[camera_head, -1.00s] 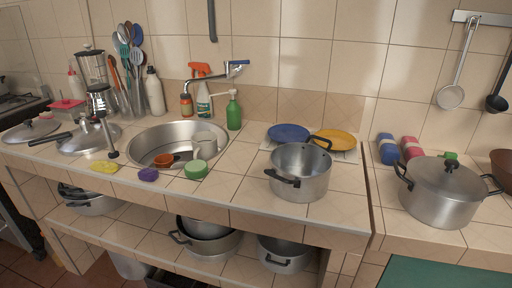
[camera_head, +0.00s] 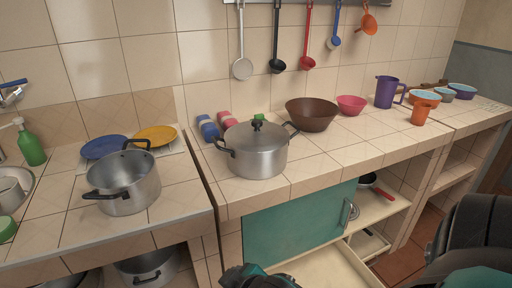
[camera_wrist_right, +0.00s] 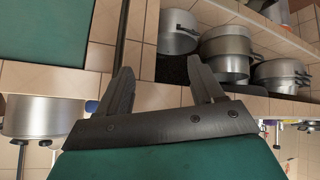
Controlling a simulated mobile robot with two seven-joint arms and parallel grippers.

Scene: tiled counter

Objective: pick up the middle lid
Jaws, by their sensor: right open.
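A grey metal lid (camera_head: 256,131) with a dark knob sits on a large two-handled pot (camera_head: 256,158) on the right counter. It is the only lid I see in the head view now. My right gripper (camera_wrist_right: 162,82) is open in the right wrist view, with nothing between its two dark fingers. It is in front of the counter and apart from the lid. In the head view only dark and teal parts of my own body show at the bottom edge; no fingertips are visible there. My left gripper is not in view.
An open pot (camera_head: 124,184) stands on the left counter near a blue plate (camera_head: 104,147) and a yellow plate (camera_head: 156,135). A brown bowl (camera_head: 311,115) is right of the lidded pot. Ladles hang above. A teal cabinet door (camera_head: 300,224) is below; the counter front is clear.

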